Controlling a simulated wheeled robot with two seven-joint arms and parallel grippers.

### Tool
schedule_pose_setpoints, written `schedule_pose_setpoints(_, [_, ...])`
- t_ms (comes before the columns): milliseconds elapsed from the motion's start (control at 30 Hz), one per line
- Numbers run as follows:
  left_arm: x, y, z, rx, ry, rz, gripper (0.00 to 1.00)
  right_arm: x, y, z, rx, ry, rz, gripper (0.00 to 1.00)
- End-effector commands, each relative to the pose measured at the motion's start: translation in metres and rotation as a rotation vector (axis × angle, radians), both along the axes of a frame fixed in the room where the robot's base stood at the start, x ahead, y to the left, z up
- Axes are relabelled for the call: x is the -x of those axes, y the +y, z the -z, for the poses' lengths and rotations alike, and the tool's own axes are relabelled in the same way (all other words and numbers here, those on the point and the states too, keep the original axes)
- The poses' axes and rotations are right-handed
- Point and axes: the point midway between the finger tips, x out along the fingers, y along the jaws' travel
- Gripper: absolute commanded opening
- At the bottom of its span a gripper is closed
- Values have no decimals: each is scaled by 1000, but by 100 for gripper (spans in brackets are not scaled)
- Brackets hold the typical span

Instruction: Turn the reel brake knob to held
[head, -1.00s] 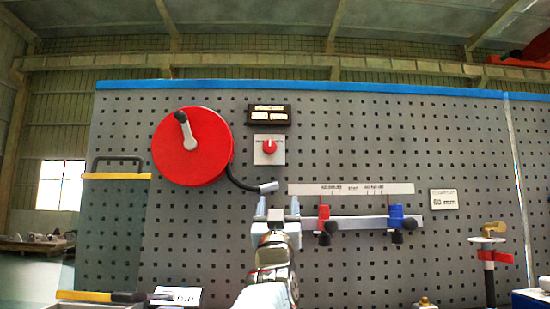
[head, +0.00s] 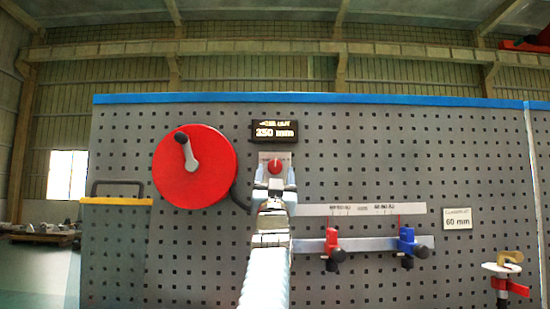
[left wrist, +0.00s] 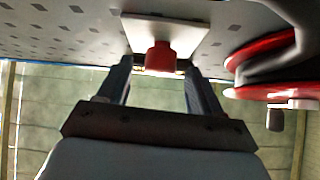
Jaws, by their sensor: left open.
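The red reel brake knob (head: 275,166) sits on a pale square plate (head: 263,156) on the pegboard, right of the red reel (head: 166,186). My left gripper (head: 275,182) is open in front of the plate, just below the knob in the head view. In the left wrist view, the knob (left wrist: 160,58) lies ahead between the two fingers of the gripper (left wrist: 158,78); I cannot tell whether they touch it. The reel also shows at the right of the wrist view (left wrist: 262,70). The plate's lower part is hidden by my gripper. My right gripper is not in view.
A dark display (head: 275,132) reading about 250 mm is above the plate. A ruled rail with a red clamp (head: 331,243) and a blue clamp (head: 407,242) is at lower right.

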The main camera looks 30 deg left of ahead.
Motion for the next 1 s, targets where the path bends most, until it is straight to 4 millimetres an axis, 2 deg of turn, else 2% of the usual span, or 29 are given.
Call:
schedule_pose_setpoints(33, [-3, 2, -7, -2, 1, -2, 65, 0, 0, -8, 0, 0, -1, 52])
schedule_pose_setpoints(100, [-6, 4, -8, -1, 1, -1, 65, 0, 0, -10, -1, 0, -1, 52])
schedule_pose_setpoints(467, [-8, 5, -8, 1, 0, 1, 64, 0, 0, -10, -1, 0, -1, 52])
schedule_pose_setpoints(800, [-8, 5, -8, 1, 0, 1, 12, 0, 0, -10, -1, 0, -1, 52])
schedule_pose_setpoints(1000, [-8, 5, -7, -7, 5, 1, 9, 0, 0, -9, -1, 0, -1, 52])
